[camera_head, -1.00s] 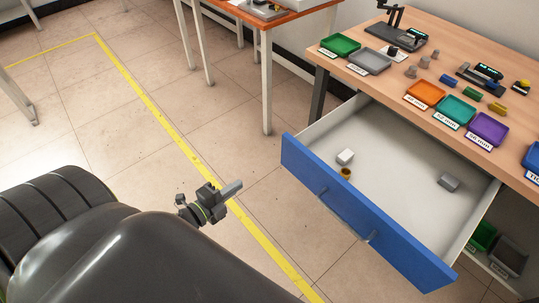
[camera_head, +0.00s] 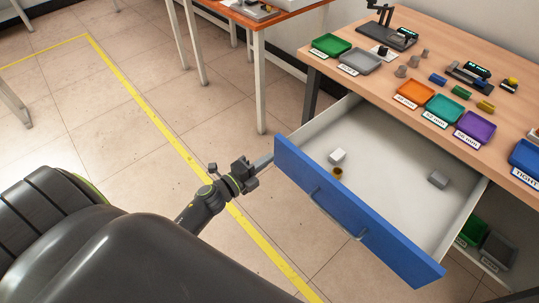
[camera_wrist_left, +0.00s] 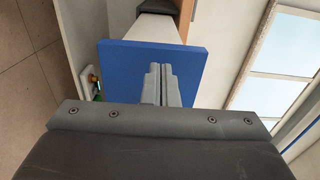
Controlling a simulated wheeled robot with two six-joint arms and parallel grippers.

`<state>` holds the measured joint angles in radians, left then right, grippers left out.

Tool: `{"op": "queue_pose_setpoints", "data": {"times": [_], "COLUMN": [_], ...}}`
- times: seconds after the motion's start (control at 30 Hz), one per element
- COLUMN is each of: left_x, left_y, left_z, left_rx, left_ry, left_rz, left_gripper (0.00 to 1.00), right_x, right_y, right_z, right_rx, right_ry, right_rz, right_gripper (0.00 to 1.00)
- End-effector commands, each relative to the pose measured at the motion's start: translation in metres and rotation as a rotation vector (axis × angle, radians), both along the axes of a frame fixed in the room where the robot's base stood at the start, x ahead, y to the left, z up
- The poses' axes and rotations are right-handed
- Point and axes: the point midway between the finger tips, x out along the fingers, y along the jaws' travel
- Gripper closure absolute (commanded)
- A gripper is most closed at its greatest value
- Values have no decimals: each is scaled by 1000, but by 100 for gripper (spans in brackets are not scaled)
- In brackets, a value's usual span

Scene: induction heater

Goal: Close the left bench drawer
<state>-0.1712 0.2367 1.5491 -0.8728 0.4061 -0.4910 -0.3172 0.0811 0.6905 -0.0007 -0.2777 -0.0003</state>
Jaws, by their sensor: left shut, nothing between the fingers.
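The bench drawer stands pulled out from under the wooden bench, with a blue front panel (camera_head: 350,212) and a metal bar handle (camera_head: 335,215). Inside its pale tray lie a white block, a small brown-gold cylinder and a grey block. My left gripper (camera_head: 264,161) is shut and empty, its fingertips at the left end of the blue front. In the left wrist view the shut fingers (camera_wrist_left: 159,84) overlap the blue panel (camera_wrist_left: 195,67); I cannot tell whether they touch it. My right gripper is not in view.
The bench top (camera_head: 452,65) carries coloured trays, small cylinders and devices. More bins (camera_head: 497,250) sit on a shelf below the drawer. An orange-topped table (camera_head: 262,22) stands behind. The tiled floor left of the drawer is clear, with a yellow line.

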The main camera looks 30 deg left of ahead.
Motion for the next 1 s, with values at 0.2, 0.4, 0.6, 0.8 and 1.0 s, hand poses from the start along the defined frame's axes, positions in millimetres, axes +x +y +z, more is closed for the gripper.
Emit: {"op": "queue_pose_setpoints", "data": {"times": [0.2,0.4,0.6,0.8,1.0], "left_x": [15,17,17,29,63], "left_y": [-5,-5,-5,-9,-21], "left_z": [0,0,0,0,1], "left_rx": [0,0,0,1,-1], "left_ry": [1,1,0,-1,-4], "left_rz": [0,0,0,0,-1], "left_gripper": [100,100,100,100,100], "right_x": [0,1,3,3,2], "right_y": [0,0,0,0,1], "right_z": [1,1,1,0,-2], "right_rx": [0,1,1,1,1], "right_ry": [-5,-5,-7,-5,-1], "right_rz": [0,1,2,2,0], "right_gripper": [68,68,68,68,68]}}
